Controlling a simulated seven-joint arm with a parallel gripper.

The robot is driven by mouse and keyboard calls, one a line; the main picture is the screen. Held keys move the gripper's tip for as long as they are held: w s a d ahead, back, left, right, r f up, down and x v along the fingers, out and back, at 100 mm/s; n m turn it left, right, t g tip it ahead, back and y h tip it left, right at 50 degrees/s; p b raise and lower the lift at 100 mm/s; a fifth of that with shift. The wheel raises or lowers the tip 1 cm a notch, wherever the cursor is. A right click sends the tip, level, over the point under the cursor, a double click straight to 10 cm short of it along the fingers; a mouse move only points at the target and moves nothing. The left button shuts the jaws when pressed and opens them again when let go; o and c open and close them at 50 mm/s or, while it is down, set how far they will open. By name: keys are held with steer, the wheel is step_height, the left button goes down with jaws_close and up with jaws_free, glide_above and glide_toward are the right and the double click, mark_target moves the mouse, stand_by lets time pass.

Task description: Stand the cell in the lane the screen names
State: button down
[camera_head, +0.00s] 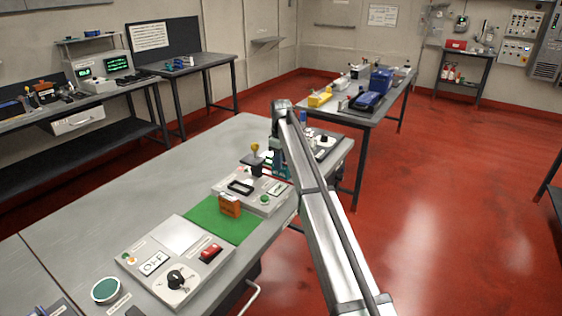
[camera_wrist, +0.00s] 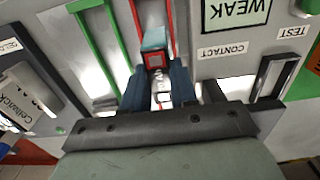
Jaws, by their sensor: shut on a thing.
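In the wrist view my gripper (camera_wrist: 160,92) has its two dark blue fingers close together around a small cell (camera_wrist: 162,97), whose shiny metal end shows between them. A block with a pale blue top and a red front (camera_wrist: 154,48) is just beyond the fingertips; I cannot tell if it is part of the cell. It lies in line with a red-edged lane (camera_wrist: 170,20). A green-edged lane (camera_wrist: 118,40) is to its left. The screen (camera_wrist: 237,12) reads "WEAK". Whether the cell touches the lane floor is hidden. In the head view my arm largely covers this spot.
In the wrist view a "CONTACT" label (camera_wrist: 222,50) and a slot marked "TEST" (camera_wrist: 272,75) are on the right. In the head view an orange block (camera_head: 229,204) stands on a green mat (camera_head: 205,212), beside a panel with a red switch (camera_head: 211,251). Bare bench lies left.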

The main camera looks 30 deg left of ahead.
steer(key=shift+f, duration=0.15)
steer(key=c, duration=0.8)
jaws_free()
step_height(320, 180, up, 14)
steer(key=shift+f, duration=0.15)
stand_by(0.3)
